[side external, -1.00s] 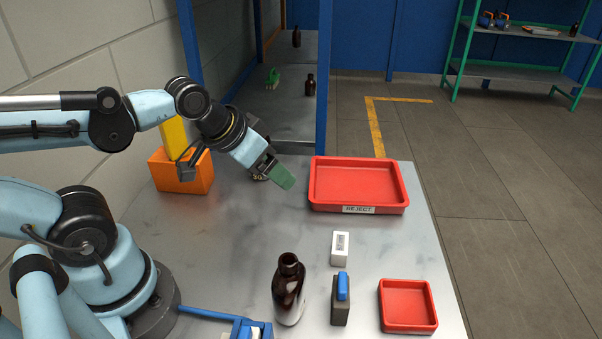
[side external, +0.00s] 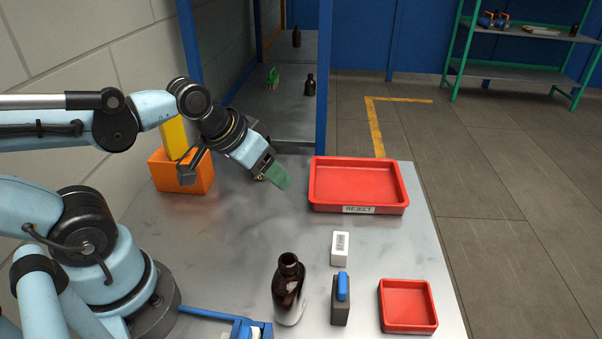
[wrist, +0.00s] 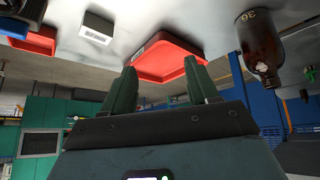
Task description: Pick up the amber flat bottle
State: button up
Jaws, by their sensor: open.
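My gripper (side external: 278,178) hangs above the back of the metal table, left of the red REJECT tray. In the wrist view my gripper (wrist: 163,92) has its two green fingers apart, with nothing between them. A dark amber bottle (side external: 289,292) stands upright at the table's front, well apart from my gripper. In the wrist view, which looks upside down, an amber bottle (wrist: 260,45) with markings shows at the right, outside the fingers. I cannot tell which bottle is flat.
The red REJECT tray (side external: 400,207) stands at the back right. A white box (side external: 340,248), a grey block with a blue top (side external: 341,305) and a small red tray (side external: 407,328) are at the front right. An orange box (side external: 187,183) stands back left. The table's middle is clear.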

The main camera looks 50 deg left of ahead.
notch_tip(320, 180, down, 2)
jog(key=s+d+n+g+h, duration=0.1)
jog(key=s+n+g+h, duration=0.1)
jog(key=n, duration=0.3)
jog(key=n+g+h, duration=0.5)
jog(key=n+h, duration=0.5)
jog(key=n, duration=0.2)
send_near(284, 256)
jog(key=x, duration=0.3)
jog(key=shift+x, duration=3.2)
grip_shut()
